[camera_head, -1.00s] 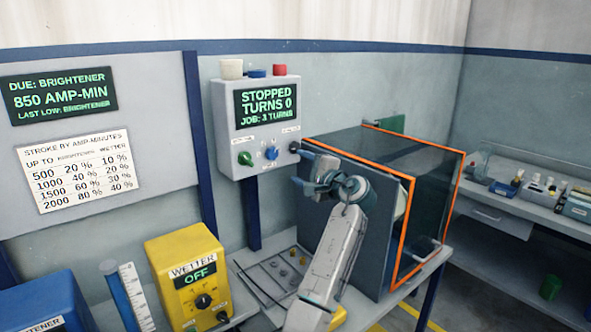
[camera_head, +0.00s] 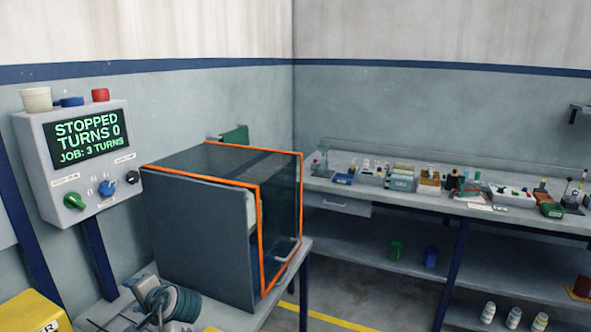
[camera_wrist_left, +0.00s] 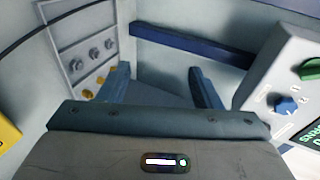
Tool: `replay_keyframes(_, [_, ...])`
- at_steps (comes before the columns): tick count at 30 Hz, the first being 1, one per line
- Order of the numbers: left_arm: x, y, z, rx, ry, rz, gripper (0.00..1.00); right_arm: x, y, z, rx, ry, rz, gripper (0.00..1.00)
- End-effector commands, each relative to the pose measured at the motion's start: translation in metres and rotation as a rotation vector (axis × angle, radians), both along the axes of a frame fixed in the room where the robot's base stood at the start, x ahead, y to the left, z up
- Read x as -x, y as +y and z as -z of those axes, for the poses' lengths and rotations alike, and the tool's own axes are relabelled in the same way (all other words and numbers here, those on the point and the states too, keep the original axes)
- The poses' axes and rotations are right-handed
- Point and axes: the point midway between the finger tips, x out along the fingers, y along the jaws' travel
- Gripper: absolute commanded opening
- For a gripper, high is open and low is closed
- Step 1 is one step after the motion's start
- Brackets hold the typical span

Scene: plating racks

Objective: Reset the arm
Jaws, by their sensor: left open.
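My left gripper (camera_wrist_left: 165,90) is open and empty in the left wrist view, its two blue-grey fingers spread apart. In the head view my left arm and gripper (camera_head: 150,290) show low at the lower left, below the control box and in front of the dark cabinet. The control box (camera_head: 70,160) hangs on the wall with a screen reading STOPPED, TURNS 0, JOB: 3 TURNS. It carries a green knob (camera_head: 75,201), a blue knob (camera_head: 106,188) and a black knob (camera_head: 132,178). My right gripper does not show.
The orange-edged glass cabinet (camera_head: 200,240) stands on a grey table. A corner of the yellow box (camera_head: 30,312) shows at lower left. A long shelf bench (camera_head: 400,255) with bottles and small boxes runs along the right wall. The floor between is clear.

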Motion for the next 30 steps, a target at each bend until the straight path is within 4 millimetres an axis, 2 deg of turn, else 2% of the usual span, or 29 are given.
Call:
replay_keyframes(1, [0.023,-0.001,0.027,0.064,-0.003,0.001,0.58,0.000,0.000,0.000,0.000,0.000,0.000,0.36])
replay_keyframes(6, [0.096,-0.015,0.094,0.296,-0.027,-0.003,0.58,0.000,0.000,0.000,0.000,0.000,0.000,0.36])
replay_keyframes(8, [0.123,-0.021,0.113,0.377,-0.029,-0.009,0.58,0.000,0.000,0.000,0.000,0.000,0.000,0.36])
replay_keyframes(12, [0.191,-0.041,0.147,0.568,-0.021,-0.032,0.58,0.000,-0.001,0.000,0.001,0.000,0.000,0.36])
replay_keyframes(15, [0.237,-0.056,0.161,0.693,-0.007,-0.053,0.58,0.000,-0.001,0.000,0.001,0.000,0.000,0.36])
replay_keyframes(18, [0.271,-0.069,0.168,0.788,0.009,-0.075,0.58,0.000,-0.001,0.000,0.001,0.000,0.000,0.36])
replay_keyframes(24, [0.321,-0.089,0.171,0.918,0.042,-0.110,0.58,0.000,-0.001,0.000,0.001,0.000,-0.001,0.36])
replay_keyframes(30, [0.360,-0.105,0.169,1.018,0.075,-0.142,0.58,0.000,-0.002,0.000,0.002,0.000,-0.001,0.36])
